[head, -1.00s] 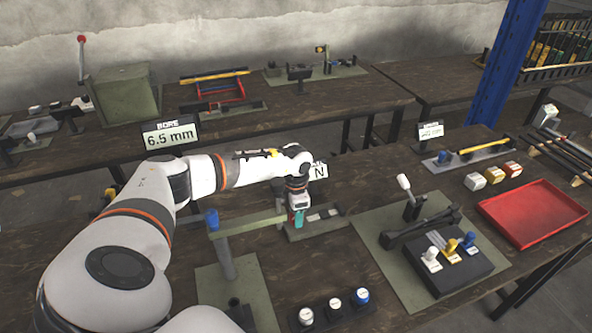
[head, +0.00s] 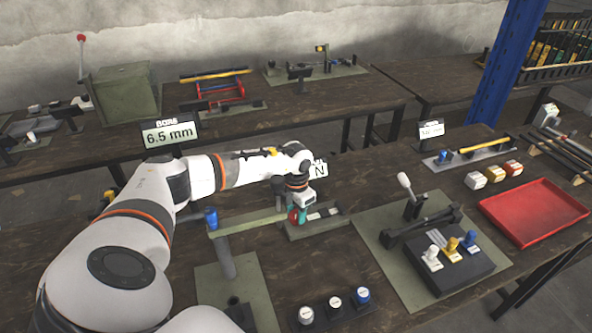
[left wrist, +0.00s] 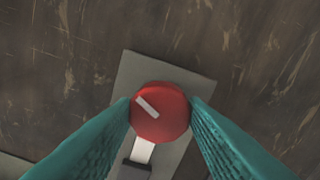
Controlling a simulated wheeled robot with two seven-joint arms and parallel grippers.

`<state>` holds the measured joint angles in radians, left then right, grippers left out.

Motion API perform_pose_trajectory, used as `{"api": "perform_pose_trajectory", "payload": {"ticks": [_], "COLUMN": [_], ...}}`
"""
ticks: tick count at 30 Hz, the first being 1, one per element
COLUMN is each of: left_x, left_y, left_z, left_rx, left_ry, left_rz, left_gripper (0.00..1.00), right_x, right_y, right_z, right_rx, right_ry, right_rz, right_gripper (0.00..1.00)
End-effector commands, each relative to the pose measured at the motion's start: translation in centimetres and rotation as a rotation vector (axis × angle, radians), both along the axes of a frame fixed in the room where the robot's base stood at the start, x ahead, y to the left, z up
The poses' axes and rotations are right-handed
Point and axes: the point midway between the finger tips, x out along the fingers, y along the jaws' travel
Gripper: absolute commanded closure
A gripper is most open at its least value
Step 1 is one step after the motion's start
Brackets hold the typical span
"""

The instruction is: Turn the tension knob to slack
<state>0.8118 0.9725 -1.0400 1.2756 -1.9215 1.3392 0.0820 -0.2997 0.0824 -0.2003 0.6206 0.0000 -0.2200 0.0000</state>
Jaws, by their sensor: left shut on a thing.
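The tension knob (left wrist: 163,118) is round and red with a white pointer line, which slants toward the upper left in the left wrist view. In the head view only a bit of its red (head: 293,215) shows beside my gripper. My left gripper (left wrist: 162,112) points down with its teal fingers on both sides of the knob, shut on it. In the head view my left gripper (head: 298,213) hides most of the knob. The knob stands on a grey-green base plate (left wrist: 155,66). A display (head: 318,169) behind it is partly hidden by my arm; only "N" can be read.
A post with a green arm (head: 240,224) and blue knob (head: 211,217) stands left of the gripper. Several capped pieces (head: 335,302) sit in front. A lever press (head: 415,205) and red tray (head: 534,210) are to the right.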

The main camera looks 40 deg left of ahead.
Motion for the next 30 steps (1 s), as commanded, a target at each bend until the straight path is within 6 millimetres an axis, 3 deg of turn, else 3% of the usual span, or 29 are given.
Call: {"api": "perform_pose_trajectory", "payload": {"ticks": [15, 30], "left_x": [0.17, 0.19], "left_y": [0.07, 0.11], "left_z": [0.21, 0.24], "left_rx": [0.001, 0.001], "left_ry": [-0.006, -0.007], "left_rz": [0.379, 0.477], "left_gripper": [0.84, 0.84], "right_x": [0.01, -0.01], "right_y": [0.31, 0.34], "right_z": [-0.16, -0.15], "right_rx": [0.003, 0.004], "right_ry": [0.000, 0.001], "right_rz": [-0.003, -0.003], "right_gripper": [0.64, 0.64]}}
